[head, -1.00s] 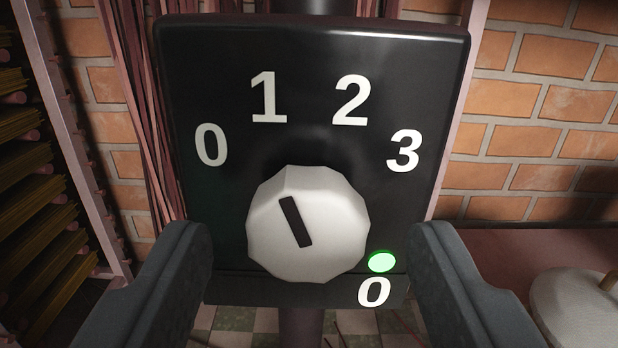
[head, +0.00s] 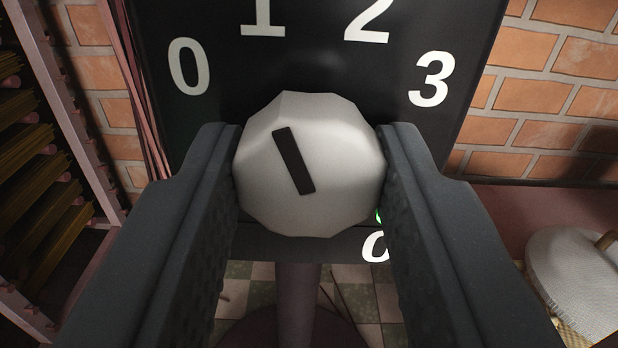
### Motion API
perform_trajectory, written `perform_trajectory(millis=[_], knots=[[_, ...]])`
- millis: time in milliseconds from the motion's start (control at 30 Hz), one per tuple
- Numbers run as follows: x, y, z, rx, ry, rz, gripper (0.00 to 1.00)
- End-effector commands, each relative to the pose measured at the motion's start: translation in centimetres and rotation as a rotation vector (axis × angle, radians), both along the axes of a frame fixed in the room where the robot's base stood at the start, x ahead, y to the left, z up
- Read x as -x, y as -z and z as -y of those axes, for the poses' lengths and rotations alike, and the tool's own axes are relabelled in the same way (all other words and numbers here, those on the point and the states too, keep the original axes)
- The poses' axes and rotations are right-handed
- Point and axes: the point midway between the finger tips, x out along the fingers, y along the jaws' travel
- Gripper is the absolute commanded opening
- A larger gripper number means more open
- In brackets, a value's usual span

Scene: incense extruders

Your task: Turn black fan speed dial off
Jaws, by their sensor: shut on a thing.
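The black fan speed panel (head: 300,62) fills the upper middle of the view, with white marks 0, 1, 2 and 3 in an arc. Its white faceted dial (head: 345,165) sits between the fingers of my gripper (head: 310,170). The jaws are shut on the dial, one finger at its left side and one at its right. The black pointer mark (head: 294,161) on the dial leans up and left, toward the 1. A green light (head: 380,215) at the lower right is mostly hidden behind my right finger. Another 0 below it is partly hidden.
A rack with incense bundles (head: 45,150) stands at the left. A brick wall (head: 560,90) is behind. A pale round object (head: 575,270) with a wooden handle lies at the lower right. A post (head: 297,300) stands under the panel on a checkered floor.

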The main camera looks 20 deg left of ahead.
Motion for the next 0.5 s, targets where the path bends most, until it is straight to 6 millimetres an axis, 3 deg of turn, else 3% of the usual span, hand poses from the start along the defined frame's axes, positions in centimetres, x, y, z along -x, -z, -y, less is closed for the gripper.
perform_trajectory(millis=[500], knots=[[0.05,-0.22,0.08,0.305,0.003,0.108,0.1]])
